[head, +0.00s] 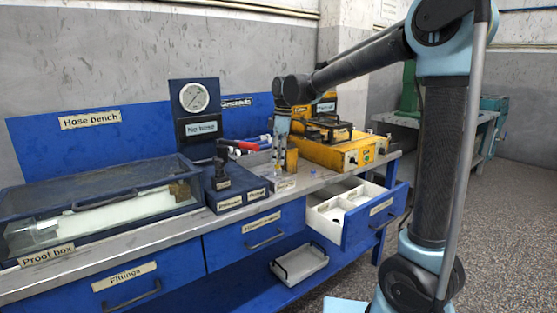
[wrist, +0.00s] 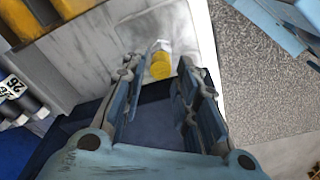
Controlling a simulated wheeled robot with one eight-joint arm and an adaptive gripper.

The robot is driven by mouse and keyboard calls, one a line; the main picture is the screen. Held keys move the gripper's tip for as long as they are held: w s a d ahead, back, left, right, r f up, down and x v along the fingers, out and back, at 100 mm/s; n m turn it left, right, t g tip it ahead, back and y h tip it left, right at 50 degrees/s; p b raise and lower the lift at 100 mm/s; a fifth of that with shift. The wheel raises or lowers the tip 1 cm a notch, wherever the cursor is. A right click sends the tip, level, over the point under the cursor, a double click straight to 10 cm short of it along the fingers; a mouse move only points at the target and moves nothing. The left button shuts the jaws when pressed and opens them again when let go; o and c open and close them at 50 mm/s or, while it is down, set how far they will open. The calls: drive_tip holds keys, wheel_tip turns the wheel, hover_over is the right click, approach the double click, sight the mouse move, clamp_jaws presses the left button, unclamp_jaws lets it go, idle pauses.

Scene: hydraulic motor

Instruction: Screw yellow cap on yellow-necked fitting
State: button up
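My gripper (wrist: 158,88) points down with its two fingers apart and nothing gripped between them. In the wrist view a small yellow cylindrical piece (wrist: 160,66) with a pale, clear-looking end shows in the gap, beyond the fingertips, against a pale surface. I cannot tell whether it is the cap or the fitting's yellow neck. In the head view my gripper (head: 279,160) is low over the bench, left of the yellow machine. A yellow upright piece (head: 291,161) shows just right of it. No cap on a fitting can be made out.
The yellow machine (head: 335,150) stands at the right of the bench. An open drawer (head: 376,213) with a white insert juts out in front. The proof box (head: 100,205) fills the left.

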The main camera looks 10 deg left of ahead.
drive_tip(key=shift+r, duration=1.25)
drive_tip(key=o, duration=0.6)
drive_tip(key=shift+c, duration=0.2)
drive_tip(key=shift+r, duration=0.15)
drive_tip(key=shift+r, duration=2.85)
drive_tip(key=shift+r, duration=0.1)
